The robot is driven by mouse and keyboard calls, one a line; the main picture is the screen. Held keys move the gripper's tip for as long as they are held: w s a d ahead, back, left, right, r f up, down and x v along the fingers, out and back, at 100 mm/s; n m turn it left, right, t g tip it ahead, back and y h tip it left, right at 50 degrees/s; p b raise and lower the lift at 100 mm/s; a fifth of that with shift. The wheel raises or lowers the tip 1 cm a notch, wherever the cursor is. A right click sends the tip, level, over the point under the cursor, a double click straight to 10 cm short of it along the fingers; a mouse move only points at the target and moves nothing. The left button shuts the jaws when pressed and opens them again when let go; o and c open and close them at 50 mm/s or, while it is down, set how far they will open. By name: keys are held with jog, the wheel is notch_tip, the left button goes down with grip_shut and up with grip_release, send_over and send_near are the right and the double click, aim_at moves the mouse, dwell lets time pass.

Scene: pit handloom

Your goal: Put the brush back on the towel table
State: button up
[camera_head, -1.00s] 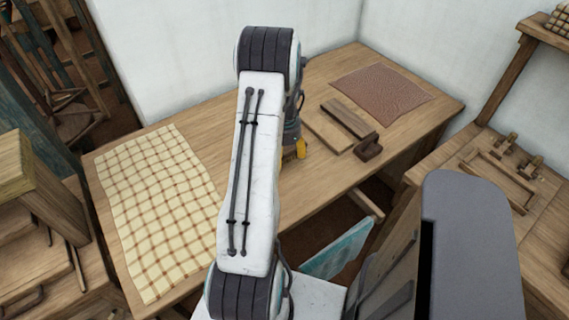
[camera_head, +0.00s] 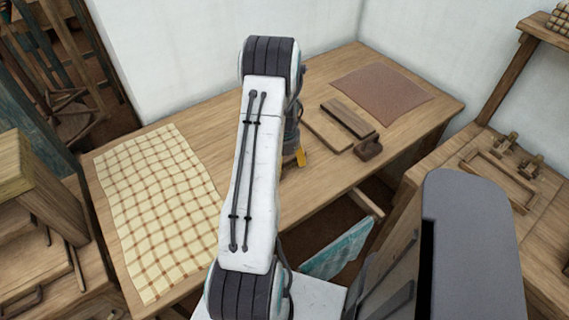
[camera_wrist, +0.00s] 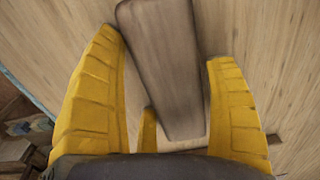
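The wrist view shows a brown wooden bar with rounded corners (camera_wrist: 165,65), which may be the brush; no bristles show. It lies between the yellow fingers of my gripper (camera_wrist: 165,70), close to both. The fingers stand apart, and I see no clear grip on the bar. In the head view my gripper (camera_head: 300,158) is low over the middle of the table, mostly hidden by my arm. A checked cream towel (camera_head: 155,205) lies on the left of the wooden table (camera_head: 320,88). A dark brown block with a raised part (camera_head: 367,148) lies near the table's front edge.
Two flat wooden pieces, one darker (camera_head: 347,117) and one lighter (camera_head: 325,131), lie right of my gripper. A reddish-brown cloth (camera_head: 382,94) is at the back right. White walls close off the back. A bench with a wooden frame (camera_head: 497,180) stands at the right.

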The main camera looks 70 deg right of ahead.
jog(key=o, duration=0.4)
notch_tip(320, 180, up, 12)
jog(key=p, duration=0.5)
jog(key=w+a+r+n+t+h, duration=0.1)
jog(key=w+a+r+n, duration=1)
jog(key=w+a+r, duration=0.45)
jog(key=a+r+n+t, duration=0.15)
jog(key=a+n, duration=0.25)
jog(key=a, duration=0.5)
jog(key=a+r+n, duration=0.2)
jog(key=a+n, duration=0.1)
jog(key=a, duration=0.6)
jog(key=shift+s+a+r+n+t+y, duration=0.2)
jog(key=shift+s+a+n+t, duration=0.1)
jog(key=shift+s+a+n, duration=1.1)
jog(key=shift+s+a+r+n+t+y, duration=0.1)
jog(key=shift+s+a+n+t+y, duration=0.15)
jog(key=shift+s+a+n, duration=1.1)
jog(key=shift+s+a+r+n+t+y, duration=0.25)
jog(key=shift+a+n, duration=0.6)
jog(key=shift+a, duration=1.3)
